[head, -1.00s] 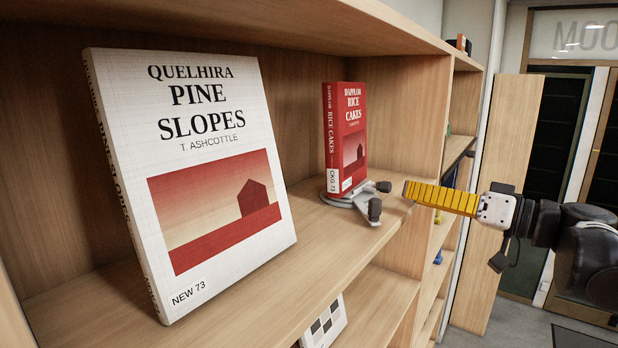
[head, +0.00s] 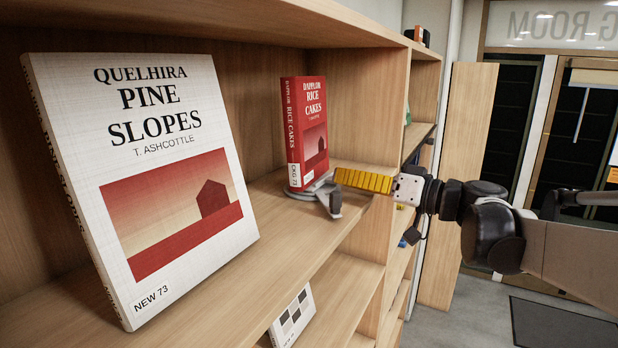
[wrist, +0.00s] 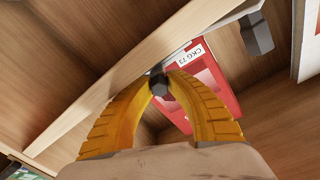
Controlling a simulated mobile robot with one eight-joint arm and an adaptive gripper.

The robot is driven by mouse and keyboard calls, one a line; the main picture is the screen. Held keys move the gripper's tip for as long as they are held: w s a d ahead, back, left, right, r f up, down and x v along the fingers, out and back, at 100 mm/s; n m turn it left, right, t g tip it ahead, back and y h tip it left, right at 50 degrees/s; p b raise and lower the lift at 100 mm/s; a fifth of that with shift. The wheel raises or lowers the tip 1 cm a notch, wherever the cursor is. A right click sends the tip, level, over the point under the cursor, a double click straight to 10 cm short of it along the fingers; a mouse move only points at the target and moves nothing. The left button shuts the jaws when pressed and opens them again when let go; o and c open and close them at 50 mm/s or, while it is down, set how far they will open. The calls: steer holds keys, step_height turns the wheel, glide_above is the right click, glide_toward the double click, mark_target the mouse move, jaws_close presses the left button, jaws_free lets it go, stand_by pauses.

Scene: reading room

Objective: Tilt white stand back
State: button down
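The white-grey stand (head: 305,194) sits on the upper shelf under a red book, "Rice Cakes" (head: 315,141), which stands upright in it. One dark knob (head: 335,203) sticks out at the stand's front and also shows at the upper right of the wrist view (wrist: 256,35). My gripper (head: 340,177) has yellow ribbed fingers and reaches in from the right at the stand's right side. In the wrist view, my fingertips (wrist: 165,78) close in on both sides of another dark knob (wrist: 160,86) and appear to touch it. My fingers hide this knob in the head view.
A large white book, "Pine Slopes" (head: 165,190), leans at the left of the same shelf (head: 285,240). A vertical wood panel (head: 383,110) stands just behind my fingers. The shelf front between the two books is clear. A white item (head: 292,318) lies on the shelf below.

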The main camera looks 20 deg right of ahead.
steer(key=shift+w+a+r+g+h+p, duration=0.1)
steer(key=shift+r+g+h+p, duration=0.4)
steer(key=shift+r+p, duration=0.7)
steer(key=shift+w+a+r+g+h+p, duration=0.2)
steer(key=shift+g+h+p, duration=0.35)
steer(key=shift+p, duration=0.45)
steer(key=shift+f, duration=0.1)
steer(key=c, duration=1.3)
jaws_free()
steer(key=shift+o, duration=0.2)
steer(key=v, duration=1.2)
steer(key=shift+f, duration=0.1)
